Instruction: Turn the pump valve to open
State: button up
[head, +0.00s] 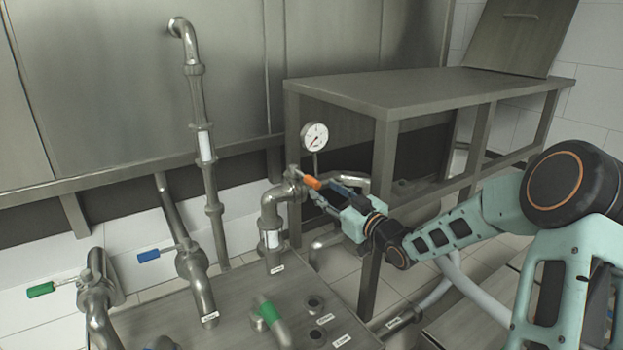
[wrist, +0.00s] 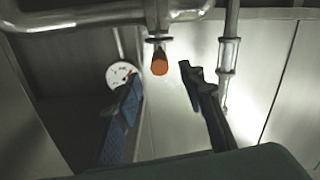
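A valve with an orange handle (head: 312,182) sits on a metal pipe (head: 272,215) below the round gauge. The handle points toward my gripper (head: 325,196). In the wrist view the orange handle (wrist: 160,63) shows end-on, in line with the gap between the two fingers of my gripper (wrist: 159,77). The fingers are apart, with nothing held between them. I cannot tell whether the handle's end has entered the gap. Small labels stand on the pipes and the plate, too small to read, so I cannot tell which valve is named pump.
A blue-handled valve (head: 149,255) and a green-handled valve (head: 41,289) stand to the left. A pressure gauge (head: 314,136) rises just behind the orange handle. A metal table (head: 430,88) with legs stands close behind my arm.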

aim_at(317, 186)
jog(key=p+x, duration=0.1)
jog(key=x, duration=0.6)
jog(key=shift+w+a, duration=0.15)
jog(key=shift+w, duration=0.1)
grip_shut()
